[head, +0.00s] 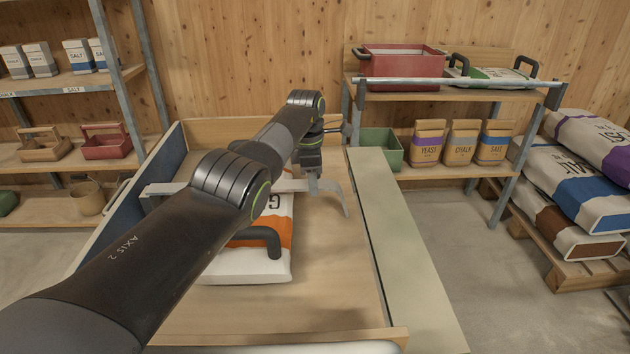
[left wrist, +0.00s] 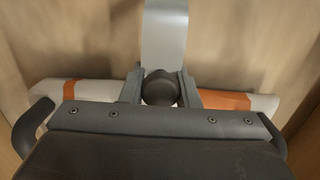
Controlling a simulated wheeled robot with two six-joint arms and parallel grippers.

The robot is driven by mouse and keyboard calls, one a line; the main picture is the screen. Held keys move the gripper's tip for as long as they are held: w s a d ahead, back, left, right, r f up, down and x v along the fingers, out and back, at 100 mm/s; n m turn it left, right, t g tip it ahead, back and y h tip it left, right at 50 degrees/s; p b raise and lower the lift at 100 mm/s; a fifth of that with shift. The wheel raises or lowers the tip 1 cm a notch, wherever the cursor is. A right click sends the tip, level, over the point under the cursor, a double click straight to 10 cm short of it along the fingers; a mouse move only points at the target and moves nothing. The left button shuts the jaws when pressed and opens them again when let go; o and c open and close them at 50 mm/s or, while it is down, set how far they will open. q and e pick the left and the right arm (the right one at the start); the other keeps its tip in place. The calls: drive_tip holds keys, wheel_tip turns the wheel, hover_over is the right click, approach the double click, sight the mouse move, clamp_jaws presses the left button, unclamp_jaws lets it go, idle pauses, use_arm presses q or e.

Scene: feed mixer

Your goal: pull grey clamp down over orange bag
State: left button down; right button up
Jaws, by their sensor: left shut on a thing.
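The orange bag (head: 278,235), white with an orange band and a dark handle, lies flat on the wooden bench top. My left arm covers part of it. The grey clamp (head: 163,188) reaches across the far part of the bag, with a bent arm on its right. I cannot tell whether it touches the bag. My left gripper (head: 312,172) is at the clamp, beyond the bag's visible part. In the left wrist view its jaws (left wrist: 160,90) are shut on the clamp's dark round knob (left wrist: 160,86), with a pale grey strip beyond. Orange and white bag parts (left wrist: 228,101) show on both sides.
A blue side board (head: 135,205) edges the bench on the left, and a pale strip (head: 405,255) runs along its right. A rack with a red crate (head: 400,60), a green bin (head: 382,143) and paper bags stands behind. Stacked sacks (head: 575,185) are at the right.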

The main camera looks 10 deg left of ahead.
use_arm(q)
drive_tip(key=shift+s+f, duration=0.2)
drive_tip(key=shift+f, duration=0.2)
drive_tip(key=c, duration=1.5)
unclamp_jaws()
drive_tip(key=o, duration=0.4)
drive_tip(key=shift+w, duration=0.2)
drive_tip(key=shift+r, duration=0.15)
drive_tip(key=shift+s+a+r+p, duration=0.15)
drive_tip(key=shift+r+p, duration=0.7)
drive_tip(key=shift+r, duration=2)
drive_tip(key=shift+w+a+r+p, duration=0.2)
drive_tip(key=shift+r+p, duration=0.6)
drive_tip(key=shift+r, duration=2.1)
drive_tip(key=shift+s+a+r+p, duration=0.25)
drive_tip(key=shift+r+p, duration=0.6)
drive_tip(key=shift+r, duration=2)
use_arm(e)
drive_tip(key=shift+s+a+r, duration=0.2)
drive_tip(key=shift+s+r, duration=1)
drive_tip(key=shift+s, duration=0.05)
use_arm(q)
drive_tip(key=shift+f, duration=0.1)
